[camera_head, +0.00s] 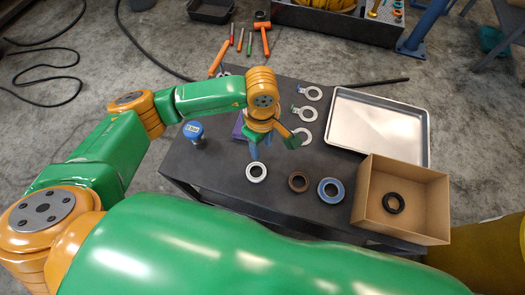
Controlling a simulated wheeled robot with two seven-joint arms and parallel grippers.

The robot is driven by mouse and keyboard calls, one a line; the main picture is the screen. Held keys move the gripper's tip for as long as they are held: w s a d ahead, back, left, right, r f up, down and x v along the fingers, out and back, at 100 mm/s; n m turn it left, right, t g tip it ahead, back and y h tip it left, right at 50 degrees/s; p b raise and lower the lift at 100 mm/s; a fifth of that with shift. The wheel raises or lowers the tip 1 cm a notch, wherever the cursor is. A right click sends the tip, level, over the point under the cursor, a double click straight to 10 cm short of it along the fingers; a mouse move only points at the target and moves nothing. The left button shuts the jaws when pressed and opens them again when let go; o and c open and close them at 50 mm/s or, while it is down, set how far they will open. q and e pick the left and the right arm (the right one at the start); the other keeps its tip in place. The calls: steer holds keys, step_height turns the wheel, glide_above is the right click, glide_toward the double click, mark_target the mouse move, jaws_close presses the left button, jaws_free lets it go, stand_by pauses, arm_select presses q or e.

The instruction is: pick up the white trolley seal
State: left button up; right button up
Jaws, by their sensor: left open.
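The white trolley seal (256,172) is a pale ring with a dark centre, lying flat near the front edge of the dark trolley top (222,180). My left gripper (271,147) is open and empty. It hangs just behind the white seal in the picture, with one finger close to the ring's far rim. I cannot tell its exact height or whether it touches. My right gripper does not show.
A brown ring (298,181) and a blue ring (330,190) lie right of the white seal. A cardboard box (425,190) holds a black ring (393,203). Behind are metal gaskets (303,113) and a tray (380,125). A blue-capped jar (194,132) stands left.

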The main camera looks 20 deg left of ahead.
mark_target(261, 165)
arm_select(q)
steer(key=f, duration=0.2)
steer(key=s+f, duration=0.2)
steer(key=f, duration=0.1)
steer(key=shift+f, duration=0.35)
steer(key=shift+w+d+f, duration=0.1)
steer(key=shift+w+f, duration=0.05)
steer(key=shift+f, duration=0.3)
steer(key=shift+r, duration=0.1)
jaws_close()
